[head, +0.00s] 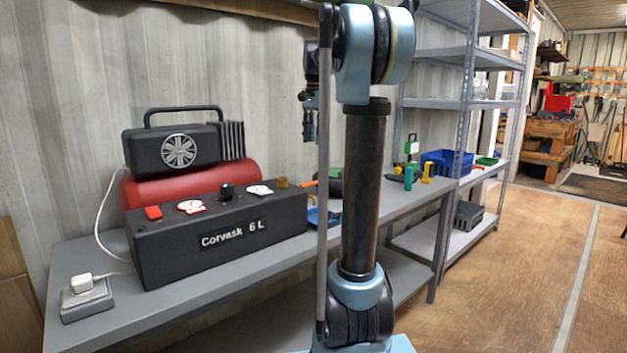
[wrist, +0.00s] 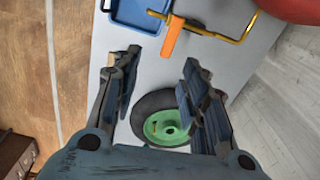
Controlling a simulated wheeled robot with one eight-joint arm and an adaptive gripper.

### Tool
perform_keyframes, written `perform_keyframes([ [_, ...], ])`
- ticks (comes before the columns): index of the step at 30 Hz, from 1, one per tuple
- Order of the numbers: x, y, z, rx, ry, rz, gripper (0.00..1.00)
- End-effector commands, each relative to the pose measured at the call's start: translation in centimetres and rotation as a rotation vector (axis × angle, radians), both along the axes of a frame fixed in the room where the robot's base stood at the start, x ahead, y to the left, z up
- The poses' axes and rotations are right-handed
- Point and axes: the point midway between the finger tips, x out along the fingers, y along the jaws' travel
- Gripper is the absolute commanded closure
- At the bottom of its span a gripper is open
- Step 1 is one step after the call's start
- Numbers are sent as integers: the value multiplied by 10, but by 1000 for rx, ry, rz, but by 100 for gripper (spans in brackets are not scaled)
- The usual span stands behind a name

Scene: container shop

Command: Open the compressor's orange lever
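The compressor is on the bench at left in the head view, with a black front box (head: 215,235), a red tank (head: 190,180) and a black motor housing. A small orange bar (head: 308,183), likely the lever, shows past the box's right end, partly hidden. In the wrist view an orange bar (wrist: 172,36) crosses a yellow bent rod (wrist: 212,33); whether it joins the compressor I cannot tell. The red tank's end (wrist: 292,8) is at top right. My gripper (wrist: 158,67) is open and empty above the bench, apart from the orange bar. It also shows in the head view (head: 308,125).
A black wheel with a green hub (wrist: 165,128) lies below my fingers. A blue tray (wrist: 143,12) is beside the orange bar. A white plug on a grey block (head: 86,298) is at the bench's left end. Shelves with a blue bin (head: 445,163) stand right; floor there is clear.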

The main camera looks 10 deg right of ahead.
Motion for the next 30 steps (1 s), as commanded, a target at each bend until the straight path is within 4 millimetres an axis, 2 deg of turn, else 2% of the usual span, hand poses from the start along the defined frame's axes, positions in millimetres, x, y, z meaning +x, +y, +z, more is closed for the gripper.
perform_keyframes([
  [1,11,-1,5,1,5,-23,60],
  [4,24,-3,10,1,11,-60,60],
  [11,33,-4,9,1,16,-88,60],
  [17,32,-4,-17,1,16,-87,60],
  [30,32,-4,-94,1,16,-87,60],
])
